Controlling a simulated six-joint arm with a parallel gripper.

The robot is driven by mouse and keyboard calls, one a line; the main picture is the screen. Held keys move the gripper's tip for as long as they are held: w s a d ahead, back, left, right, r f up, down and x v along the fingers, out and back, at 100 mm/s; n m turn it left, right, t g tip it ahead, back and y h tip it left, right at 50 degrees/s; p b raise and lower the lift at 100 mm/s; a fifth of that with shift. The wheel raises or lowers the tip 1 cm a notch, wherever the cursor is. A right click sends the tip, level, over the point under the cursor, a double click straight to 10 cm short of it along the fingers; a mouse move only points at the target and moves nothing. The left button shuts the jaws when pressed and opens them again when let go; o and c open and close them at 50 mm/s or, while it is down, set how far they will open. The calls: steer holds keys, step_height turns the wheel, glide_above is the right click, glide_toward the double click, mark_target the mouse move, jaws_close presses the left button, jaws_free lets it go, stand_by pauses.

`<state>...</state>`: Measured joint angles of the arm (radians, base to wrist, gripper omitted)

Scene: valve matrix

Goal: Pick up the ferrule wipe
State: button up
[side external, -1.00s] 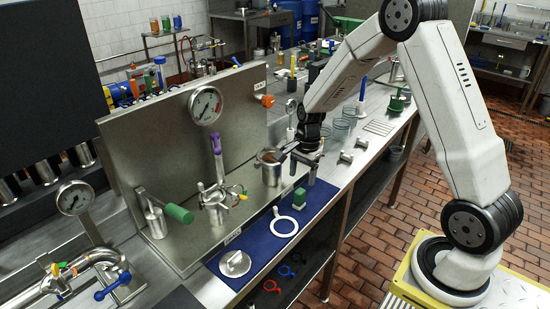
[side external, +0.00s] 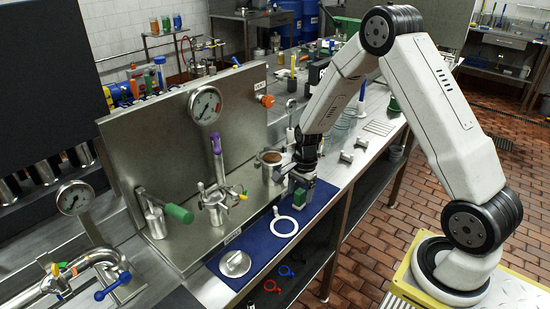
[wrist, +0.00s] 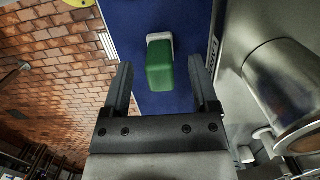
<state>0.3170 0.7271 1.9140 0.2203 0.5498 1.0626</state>
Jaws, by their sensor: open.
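A green block with a white pad at one end, which looks like the ferrule wipe (wrist: 160,68), lies between my two fingers in the wrist view, with gaps on both sides. In the side external view the green block (side external: 299,197) stands on the blue mat (side external: 262,247), partly hidden by my gripper (side external: 301,180). My gripper also shows in the wrist view (wrist: 161,64), open and empty, with its fingers pointing toward the mat. I cannot tell exactly how far the fingertips are above the mat.
A steel cup (side external: 270,160) stands close beside my gripper, large at right in the wrist view (wrist: 288,88). A white ring (side external: 284,227) and a round metal lid (side external: 235,263) lie on the mat. A metal panel with a gauge (side external: 204,105) rises behind.

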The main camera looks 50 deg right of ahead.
steer(key=shift+a+f, duration=0.1)
steer(key=shift+f, duration=0.9)
jaws_close()
